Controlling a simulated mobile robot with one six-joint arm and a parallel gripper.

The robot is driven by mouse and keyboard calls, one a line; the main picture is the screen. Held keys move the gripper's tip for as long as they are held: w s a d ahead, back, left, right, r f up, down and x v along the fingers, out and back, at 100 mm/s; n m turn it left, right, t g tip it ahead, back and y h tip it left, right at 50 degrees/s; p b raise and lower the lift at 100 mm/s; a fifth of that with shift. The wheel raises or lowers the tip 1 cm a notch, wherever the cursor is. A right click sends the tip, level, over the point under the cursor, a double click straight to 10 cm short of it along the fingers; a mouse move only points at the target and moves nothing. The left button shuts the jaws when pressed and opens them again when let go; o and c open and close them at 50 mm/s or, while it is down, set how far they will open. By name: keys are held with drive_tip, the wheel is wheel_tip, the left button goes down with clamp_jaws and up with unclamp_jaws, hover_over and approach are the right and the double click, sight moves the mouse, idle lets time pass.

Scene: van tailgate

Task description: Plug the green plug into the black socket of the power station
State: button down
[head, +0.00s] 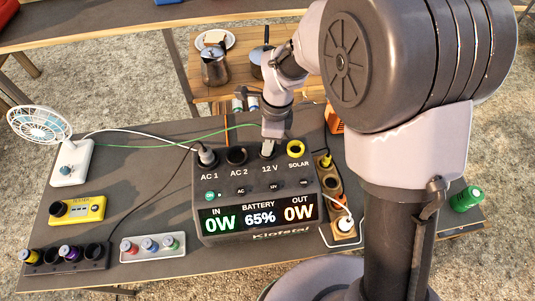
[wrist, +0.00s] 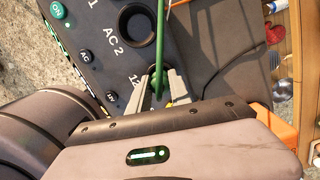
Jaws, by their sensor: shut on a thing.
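The power station (head: 255,235) stands on the dark table with its sockets along the top. The black socket marked AC 2 (head: 237,155) is empty; it also shows in the wrist view (wrist: 137,22). My gripper (head: 268,149) points down at the 12 V socket, just right of AC 2. In the wrist view my gripper's fingers (wrist: 159,92) are closed around the end of the green cord (wrist: 160,40). The green plug between them is mostly hidden, as is the 12 V socket beneath. I cannot tell how deep the plug sits.
The yellow SOLAR socket (head: 296,149) is right of my gripper. A power strip (head: 340,205) stands to the right.

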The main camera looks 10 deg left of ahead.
drive_tip(key=c, duration=1.1)
unclamp_jaws()
drive_tip(key=shift+f, duration=0.1)
wheel_tip(320, 180, up, 17)
drive_tip(key=d+p, duration=0.2)
drive_tip(key=p, duration=0.3)
drive_tip(key=shift+p, duration=0.3)
drive_tip(key=shift+w+d, duration=0.1)
drive_tip(key=s+d+n+t+b, duration=0.6)
drive_tip(key=s+d+n+b, duration=0.2)
drive_tip(key=s+d+n, duration=0.4)
drive_tip(key=s+d, duration=0.3)
drive_tip(key=s, duration=0.1)
drive_tip(key=shift+s+f+y+b, duration=0.2)
drive_tip(key=shift+s+y+b, duration=0.1)
drive_tip(key=shift+s, duration=0.1)
